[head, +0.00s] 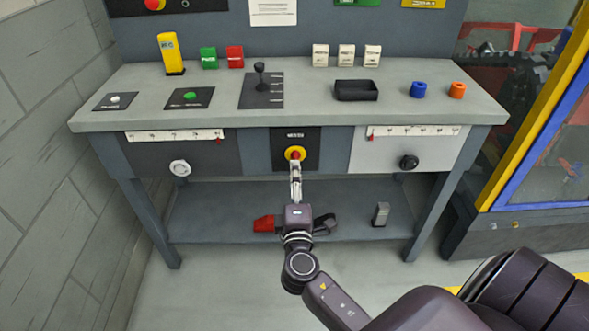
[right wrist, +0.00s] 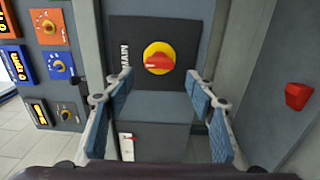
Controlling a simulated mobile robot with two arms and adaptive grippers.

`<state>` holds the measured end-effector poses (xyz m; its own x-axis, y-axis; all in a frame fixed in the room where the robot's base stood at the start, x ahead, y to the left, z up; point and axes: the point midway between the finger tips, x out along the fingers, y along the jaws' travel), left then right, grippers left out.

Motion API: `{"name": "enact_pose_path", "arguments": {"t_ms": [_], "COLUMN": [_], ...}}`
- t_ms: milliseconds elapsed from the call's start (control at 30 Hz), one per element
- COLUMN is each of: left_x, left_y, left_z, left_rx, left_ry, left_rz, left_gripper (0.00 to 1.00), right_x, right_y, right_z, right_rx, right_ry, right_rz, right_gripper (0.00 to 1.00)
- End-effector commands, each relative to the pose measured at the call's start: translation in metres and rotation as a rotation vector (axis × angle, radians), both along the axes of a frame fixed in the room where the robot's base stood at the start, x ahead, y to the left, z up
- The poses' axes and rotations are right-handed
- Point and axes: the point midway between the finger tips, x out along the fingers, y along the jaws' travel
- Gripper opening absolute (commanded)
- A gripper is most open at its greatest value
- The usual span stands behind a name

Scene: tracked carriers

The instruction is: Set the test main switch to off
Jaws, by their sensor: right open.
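The main switch (head: 295,153) is a red handle on a yellow disc, set on a black plate in the front of the grey workbench. In the right wrist view the switch (right wrist: 158,58) faces me, its red handle lying roughly across the picture, with sideways "MAIN" lettering to its left. My right gripper (head: 296,178) is just in front of the switch. In the right wrist view my right gripper (right wrist: 160,105) is open and empty, its blue-padded fingers apart below the switch in the picture. I see no contact. My left gripper is not in view.
Drawer fronts with a pale knob (head: 179,168) and a black knob (head: 409,162) flank the switch. A lever (head: 260,75), a black tray (head: 356,91) and several small blocks are on the bench top. A lower shelf (head: 345,205) holds loose items. A yellow-framed enclosure (head: 535,110) stands right.

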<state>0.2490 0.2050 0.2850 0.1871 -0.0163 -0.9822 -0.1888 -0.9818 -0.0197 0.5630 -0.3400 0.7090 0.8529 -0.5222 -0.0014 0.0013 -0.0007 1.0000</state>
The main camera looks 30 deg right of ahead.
Motion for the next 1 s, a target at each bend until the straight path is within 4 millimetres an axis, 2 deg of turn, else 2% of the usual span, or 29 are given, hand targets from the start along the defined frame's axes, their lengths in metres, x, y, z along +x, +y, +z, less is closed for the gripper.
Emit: {"name": "enact_pose_path", "arguments": {"t_ms": [100, 333, 500, 1000], "left_x": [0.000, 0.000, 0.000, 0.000], "left_y": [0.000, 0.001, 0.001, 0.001], "left_z": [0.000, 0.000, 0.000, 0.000], "left_rx": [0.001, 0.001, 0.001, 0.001], "left_ry": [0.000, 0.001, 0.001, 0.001], "left_rz": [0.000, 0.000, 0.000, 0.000], "left_gripper": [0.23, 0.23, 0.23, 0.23], "right_x": [-0.023, -0.052, -0.058, -0.058], "right_y": [0.014, 0.032, 0.036, 0.035], "right_z": [-0.001, -0.001, 0.000, 0.000], "right_rx": [0.002, 0.000, 0.000, 0.001], "right_ry": [0.003, 0.002, 0.000, -0.001], "right_rz": [0.000, 0.001, 0.001, 0.000], "right_gripper": [0.51, 0.51, 0.51, 0.51]}}
